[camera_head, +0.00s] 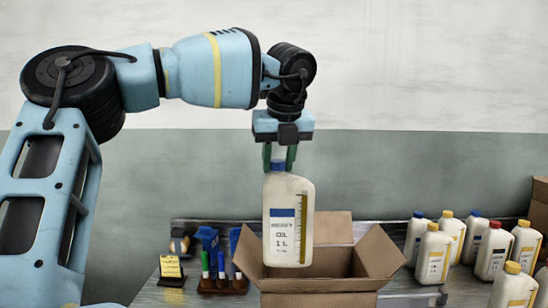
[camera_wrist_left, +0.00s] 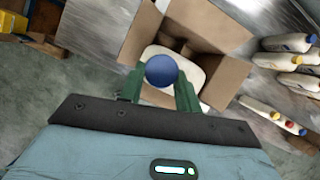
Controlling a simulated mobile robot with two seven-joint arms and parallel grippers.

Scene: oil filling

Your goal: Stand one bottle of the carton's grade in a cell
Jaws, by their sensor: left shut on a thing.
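My left gripper (camera_head: 280,158) is shut on the neck of a white oil bottle (camera_head: 288,225) and holds it upright. The bottle has a blue label band, a "1 L" marking and a yellow level strip. In the left wrist view its blue cap (camera_wrist_left: 162,71) sits between the green fingers. The open cardboard carton (camera_head: 318,285) stands on the bench below, flaps spread; it also shows in the left wrist view (camera_wrist_left: 222,82). The bottle hangs over its opening; I cannot tell whether its base is below the rim. The carton's grade marking is not visible. My right gripper is not in view.
Several white bottles with blue, yellow and red caps stand right of the carton, including a blue-capped one (camera_head: 416,236) and a yellow-capped one (camera_head: 433,256). A marker rack (camera_head: 222,286) and a yellow note card (camera_head: 171,268) stand to the left.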

